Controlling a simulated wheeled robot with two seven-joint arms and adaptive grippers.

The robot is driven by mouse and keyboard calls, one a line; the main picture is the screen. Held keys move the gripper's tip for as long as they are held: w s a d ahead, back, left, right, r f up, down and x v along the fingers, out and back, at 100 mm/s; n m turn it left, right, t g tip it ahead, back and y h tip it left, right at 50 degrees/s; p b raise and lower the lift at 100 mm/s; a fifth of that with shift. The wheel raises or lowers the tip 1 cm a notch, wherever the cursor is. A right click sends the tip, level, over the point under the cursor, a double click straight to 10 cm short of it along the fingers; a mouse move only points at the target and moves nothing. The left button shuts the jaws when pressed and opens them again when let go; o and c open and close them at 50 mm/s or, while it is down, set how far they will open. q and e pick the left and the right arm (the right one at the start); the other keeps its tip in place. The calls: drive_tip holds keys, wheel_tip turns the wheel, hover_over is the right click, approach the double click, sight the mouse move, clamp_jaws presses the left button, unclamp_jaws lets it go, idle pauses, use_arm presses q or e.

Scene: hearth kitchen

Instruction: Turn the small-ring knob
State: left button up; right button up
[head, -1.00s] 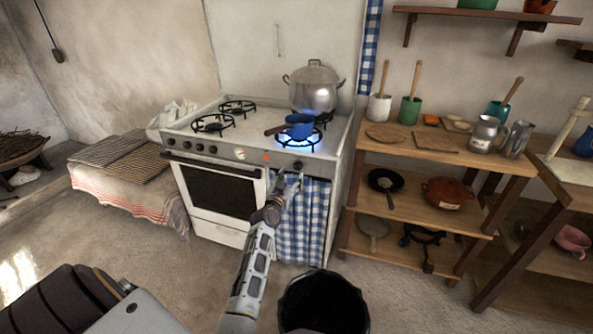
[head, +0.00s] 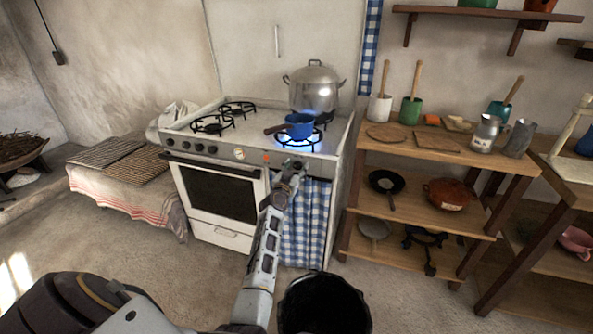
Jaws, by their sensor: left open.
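The white stove (head: 215,208) stands against the back wall, with a row of dark knobs (head: 199,148) along its front panel. My left gripper (head: 293,168) is open at the right end of this panel. It is in front of the single knob there and hides most of it; I cannot tell whether the fingers touch it. A blue pan (head: 299,126) with a wooden handle sits over a lit blue flame (head: 283,140) on the front right burner. The knob markings are too small to read. My right gripper is not in view.
A large metal pot (head: 314,88) stands on the back right burner. The left burners (head: 213,124) are bare. A blue checked curtain (head: 306,222) hangs below the panel. Wooden shelves (head: 450,163) with kitchenware stand to the right.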

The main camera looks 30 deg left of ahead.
use_arm(q)
drive_tip(key=shift+w, duration=0.35)
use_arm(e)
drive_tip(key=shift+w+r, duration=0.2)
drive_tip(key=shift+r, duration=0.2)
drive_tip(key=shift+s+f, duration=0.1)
use_arm(q)
drive_tip(key=shift+c, duration=0.8)
drive_tip(key=c, duration=0.9)
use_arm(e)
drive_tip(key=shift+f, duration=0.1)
